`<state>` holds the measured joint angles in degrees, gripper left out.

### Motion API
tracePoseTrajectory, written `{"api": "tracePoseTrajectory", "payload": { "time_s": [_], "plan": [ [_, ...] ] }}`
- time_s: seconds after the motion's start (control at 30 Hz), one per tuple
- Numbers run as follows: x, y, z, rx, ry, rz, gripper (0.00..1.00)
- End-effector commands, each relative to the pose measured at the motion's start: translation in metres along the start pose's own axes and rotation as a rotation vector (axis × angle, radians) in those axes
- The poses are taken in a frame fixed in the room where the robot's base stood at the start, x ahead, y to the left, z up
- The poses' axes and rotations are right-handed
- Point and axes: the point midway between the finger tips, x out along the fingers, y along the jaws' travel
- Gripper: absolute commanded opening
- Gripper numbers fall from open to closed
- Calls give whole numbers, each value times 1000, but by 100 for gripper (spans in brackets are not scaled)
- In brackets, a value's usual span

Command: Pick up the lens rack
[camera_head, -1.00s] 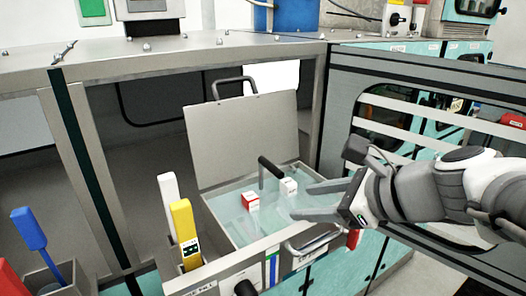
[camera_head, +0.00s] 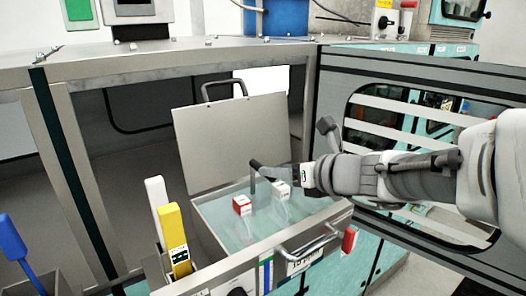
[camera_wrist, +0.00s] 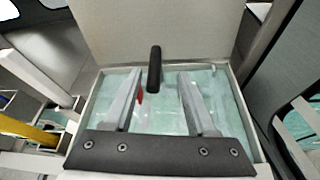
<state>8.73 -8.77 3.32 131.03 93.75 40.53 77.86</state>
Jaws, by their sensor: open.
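A black handle, apparently of the lens rack (camera_head: 253,178), stands up out of the liquid in an open metal bath (camera_head: 222,246). The rack body under the liquid is hard to make out. In the wrist view the dark handle (camera_wrist: 155,66) rises ahead of the fingertips, near the gap between them and closer to the left finger. My gripper (camera_wrist: 162,80) is open and empty, above the bath. In the head view my gripper (camera_head: 270,171) reaches in from the right, its fingers beside the handle; whether they touch it I cannot tell.
A red-and-white box (camera_head: 242,205) and a white box (camera_head: 281,189) sit in the bath near the handle. The raised lid (camera_head: 232,142) stands behind it. Yellow (camera_head: 175,240) and white (camera_head: 156,200) handles stand to the left. A front bar handle (camera_head: 308,243) juts out.

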Motion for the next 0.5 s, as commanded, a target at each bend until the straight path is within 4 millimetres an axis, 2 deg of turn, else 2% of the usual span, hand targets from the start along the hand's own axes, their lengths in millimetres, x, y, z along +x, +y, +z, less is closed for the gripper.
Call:
{"api": "tracePoseTrajectory", "payload": {
  "time_s": [0.17,0.33,0.5],
  "plan": [
    [12,2,0,-1,1,1,57],
    [39,9,-1,1,2,3,57],
    [54,8,0,0,0,2,57]
  ]
}}
